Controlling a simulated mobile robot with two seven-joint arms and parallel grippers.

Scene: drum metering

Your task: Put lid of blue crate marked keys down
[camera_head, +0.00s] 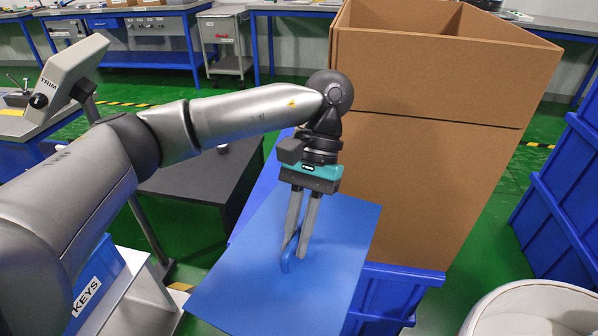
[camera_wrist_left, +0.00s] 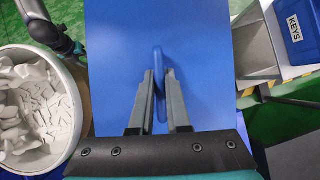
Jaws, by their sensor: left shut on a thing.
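The lid (camera_head: 245,285) is a flat blue panel with a blue bar handle (camera_head: 287,258). My left gripper (camera_head: 296,250) is shut on that handle and holds the lid in the air, tilted in the head view. In the left wrist view the lid (camera_wrist_left: 205,50) spans the middle, with its handle (camera_wrist_left: 159,60) between the fingers. The blue crate marked KEYS (camera_head: 100,284) is at the lower left, partly hidden by my left arm. It also shows at the upper right of the wrist view (camera_wrist_left: 299,40). Part of my right arm shows at the wrist view's top left; its fingers are hidden.
A tall open cardboard box (camera_head: 430,120) stands behind the lid, with a blue crate (camera_head: 402,290) low beside it. Stacked blue crates (camera_head: 560,210) are at the right. A round white bin (camera_head: 540,312) holds white scraps in the wrist view. A dark low table (camera_head: 195,182) is behind my arm.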

